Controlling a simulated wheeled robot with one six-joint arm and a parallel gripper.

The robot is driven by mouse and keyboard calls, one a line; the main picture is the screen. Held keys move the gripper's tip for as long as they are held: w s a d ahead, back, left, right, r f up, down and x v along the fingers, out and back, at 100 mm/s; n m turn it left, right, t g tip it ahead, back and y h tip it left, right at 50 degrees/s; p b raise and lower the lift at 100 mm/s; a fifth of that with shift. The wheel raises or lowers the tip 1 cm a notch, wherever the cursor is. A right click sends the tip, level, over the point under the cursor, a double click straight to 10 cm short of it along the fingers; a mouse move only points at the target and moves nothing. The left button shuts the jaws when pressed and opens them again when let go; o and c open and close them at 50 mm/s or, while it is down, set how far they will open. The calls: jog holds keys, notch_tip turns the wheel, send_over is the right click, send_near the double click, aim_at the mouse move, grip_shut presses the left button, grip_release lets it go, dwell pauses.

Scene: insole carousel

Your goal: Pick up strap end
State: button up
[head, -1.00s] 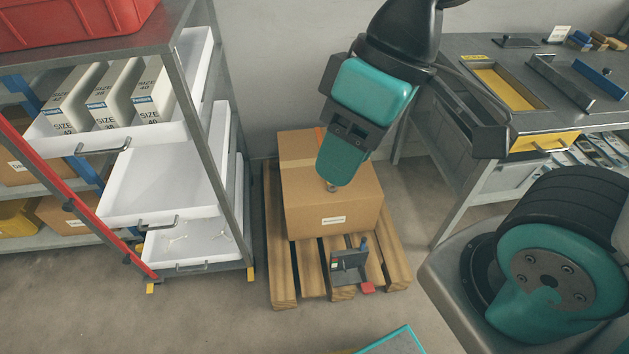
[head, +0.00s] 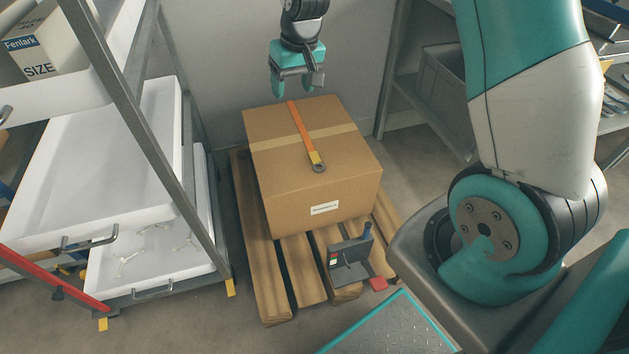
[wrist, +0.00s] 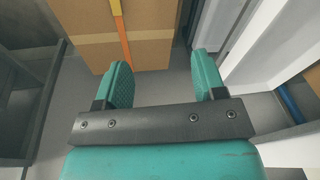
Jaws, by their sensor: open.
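A cardboard box (head: 280,190) stands on a wooden pallet. An orange strap (head: 303,128) lies across its top. The strap end (head: 318,163) is yellow with a dark metal ring, at the front edge of the top. My gripper (head: 297,85) is open and empty. It appears above the far edge of the box, clear of the strap end. In the wrist view my gripper's fingers (wrist: 163,66) are spread with nothing between them. The box (wrist: 155,30) and the strap (wrist: 122,35) show beyond them; the strap passes up and left of the fingers there.
The pallet (head: 258,270) holds a small dark stand (head: 350,262) with a red foot at the box's front. White drawers (head: 110,175) in a grey frame stand at the left. A grey bin (head: 445,85) sits on a rack at the right.

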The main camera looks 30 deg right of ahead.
jog(key=w+d+f+m+h+b, duration=0.1)
jog(key=w+d+f+b, duration=0.15)
jog(key=d+f, duration=0.45)
jog(key=w+d+f+m+b, duration=0.1)
jog(key=w+d+f+b, duration=0.15)
jog(key=f, duration=0.75)
jog(key=b, duration=0.4)
send_over(316, 161)
jog(key=s, duration=0.1)
jog(key=shift+m, duration=0.3)
jog(key=f, duration=1.1)
jog(key=shift+s+a+f, duration=0.1)
jog(key=shift+a+f, duration=0.1)
jog(key=shift+a, duration=0.05)
jog(key=shift+w+d+f+b, duration=0.15)
jog(key=shift+f+b, duration=0.25)
jog(key=shift+f, duration=0.65)
jog(key=shift+w+d+f+b, duration=0.1)
jog(key=shift+w+f+b, duration=0.2)
jog(key=shift+f, duration=0.7)
jog(key=shift+w+d+f+b, duration=0.1)
jog(key=shift+f+b, duration=0.35)
jog(key=shift+f, duration=0.6)
jog(key=shift+r, duration=0.1)
jog(key=c, duration=1)
